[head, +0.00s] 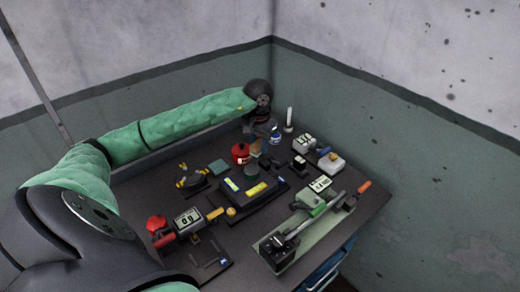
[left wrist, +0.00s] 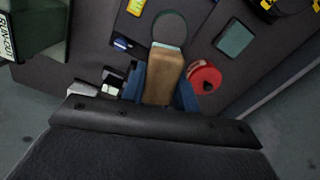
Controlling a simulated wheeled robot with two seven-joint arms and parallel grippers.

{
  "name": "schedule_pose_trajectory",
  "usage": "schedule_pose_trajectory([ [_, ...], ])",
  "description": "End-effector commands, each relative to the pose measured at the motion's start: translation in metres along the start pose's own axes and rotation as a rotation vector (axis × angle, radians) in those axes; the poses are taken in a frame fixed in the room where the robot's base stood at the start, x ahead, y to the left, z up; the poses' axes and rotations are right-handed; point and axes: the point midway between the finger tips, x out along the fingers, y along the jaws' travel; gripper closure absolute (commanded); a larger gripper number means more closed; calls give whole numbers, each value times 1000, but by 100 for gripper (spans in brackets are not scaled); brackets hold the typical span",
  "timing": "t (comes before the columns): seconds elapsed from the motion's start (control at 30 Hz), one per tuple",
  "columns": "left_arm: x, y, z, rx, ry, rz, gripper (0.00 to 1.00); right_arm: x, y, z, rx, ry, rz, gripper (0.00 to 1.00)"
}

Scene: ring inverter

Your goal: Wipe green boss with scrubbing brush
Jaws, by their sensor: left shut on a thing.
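The scrubbing brush (left wrist: 164,72) has a tan wooden body and a pale bristle edge in the left wrist view. My left gripper (left wrist: 161,88) is shut on it, with a blue finger on each side. The green boss (left wrist: 170,27) is a dark green disc just beyond the bristles; I cannot tell whether they touch it. In the head view the boss (head: 251,170) sits on a dark block, and the brush (head: 256,147) shows just behind it, below my left gripper (head: 262,134). My right gripper is not in view.
A red round container (head: 240,153) stands close left of the brush. The bench (head: 345,212) is crowded.

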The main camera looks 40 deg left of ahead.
Motion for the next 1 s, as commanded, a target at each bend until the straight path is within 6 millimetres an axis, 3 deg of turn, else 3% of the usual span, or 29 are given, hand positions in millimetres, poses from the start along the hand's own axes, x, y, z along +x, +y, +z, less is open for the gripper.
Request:
schedule_pose_trajectory([
  [0.23, -13, -1, 3, -7, -1, -1, 94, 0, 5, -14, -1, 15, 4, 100],
  [0.8, -14, -1, 3, -8, -1, -1, 94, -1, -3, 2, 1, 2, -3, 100],
  [1.0, -15, -1, 2, -8, 0, -1, 94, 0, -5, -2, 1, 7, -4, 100],
])
